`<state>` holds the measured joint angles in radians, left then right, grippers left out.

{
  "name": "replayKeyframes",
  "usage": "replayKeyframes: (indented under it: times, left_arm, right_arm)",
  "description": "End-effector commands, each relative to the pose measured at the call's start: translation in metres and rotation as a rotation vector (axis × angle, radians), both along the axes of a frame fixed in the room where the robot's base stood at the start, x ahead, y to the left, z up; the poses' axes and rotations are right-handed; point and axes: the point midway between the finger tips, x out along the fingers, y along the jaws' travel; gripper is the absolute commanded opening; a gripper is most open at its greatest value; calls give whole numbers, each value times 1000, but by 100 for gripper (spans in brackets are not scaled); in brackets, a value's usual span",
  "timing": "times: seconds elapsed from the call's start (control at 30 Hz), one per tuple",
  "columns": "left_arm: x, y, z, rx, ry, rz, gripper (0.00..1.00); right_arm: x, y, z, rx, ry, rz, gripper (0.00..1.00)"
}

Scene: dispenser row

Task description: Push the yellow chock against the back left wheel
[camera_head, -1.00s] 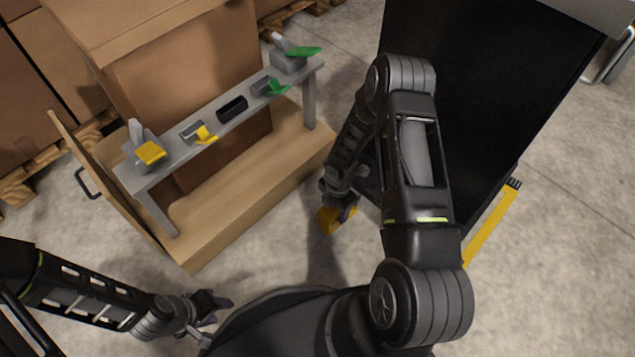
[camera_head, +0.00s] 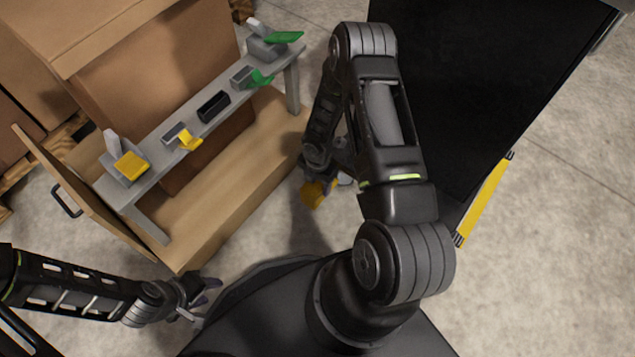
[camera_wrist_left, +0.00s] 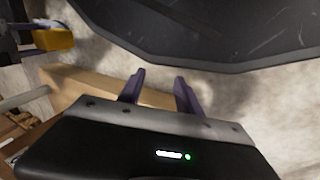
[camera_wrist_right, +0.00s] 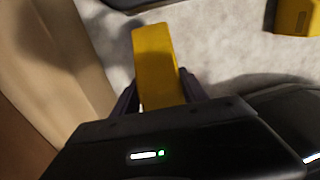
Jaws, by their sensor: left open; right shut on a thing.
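My right gripper (camera_head: 322,180) is shut on the yellow chock (camera_head: 313,194) and holds it low, in the gap between the wooden stand and the tall black unit (camera_head: 440,90). In the right wrist view the chock (camera_wrist_right: 154,55) points away from between the fingers. The left wrist view shows it at the top left (camera_wrist_left: 56,39). I cannot make out the back left wheel; a small pale piece (camera_head: 345,179) shows beside the right gripper, too small to identify. My left gripper (camera_head: 208,298) is open and empty at the lower left.
A grey rack (camera_head: 150,175) with yellow and green levered dispensers stands on a wooden platform (camera_head: 215,215). Another yellow block (camera_wrist_right: 295,16) shows top right in the right wrist view. Concrete floor is open at right.

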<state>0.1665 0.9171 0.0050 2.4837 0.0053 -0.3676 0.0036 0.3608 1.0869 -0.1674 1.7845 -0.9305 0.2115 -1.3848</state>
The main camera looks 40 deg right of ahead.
Motion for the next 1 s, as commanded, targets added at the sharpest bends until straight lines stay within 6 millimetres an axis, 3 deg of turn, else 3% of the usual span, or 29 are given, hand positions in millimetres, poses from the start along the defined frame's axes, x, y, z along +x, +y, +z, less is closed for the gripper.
replayKeyframes:
  times: [1.0]
  left_arm:
    - [14, -1, -82, 4, -33, 17, 41]
  right_arm:
    - [0, 0, -103, 0, -1, 0, 0]
